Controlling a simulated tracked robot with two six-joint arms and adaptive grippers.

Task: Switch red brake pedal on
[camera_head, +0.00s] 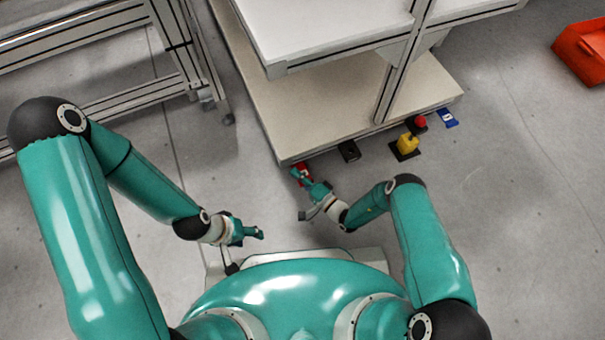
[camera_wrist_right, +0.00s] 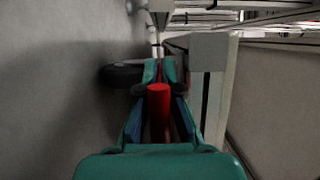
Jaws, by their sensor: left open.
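The red brake pedal (camera_head: 301,171) is low at the near corner of the workbench's bottom shelf, partly hidden by my right gripper. My right gripper (camera_head: 303,178) reaches up to it from below. In the right wrist view, a red bar (camera_wrist_right: 158,108) stands between the two teal fingers with blue inner sides (camera_wrist_right: 159,85). I cannot tell whether the fingers press on it. My left gripper (camera_head: 262,234) is open and empty over the floor, to the left of and nearer than the pedal.
Along the shelf (camera_head: 350,128) edge are a black box (camera_head: 348,151), a yellow device (camera_head: 407,144), a red button (camera_head: 420,122) and a blue sign (camera_head: 447,117). An orange bin (camera_head: 583,53) lies far right. A metal frame (camera_head: 185,60) stands at left. The floor between is clear.

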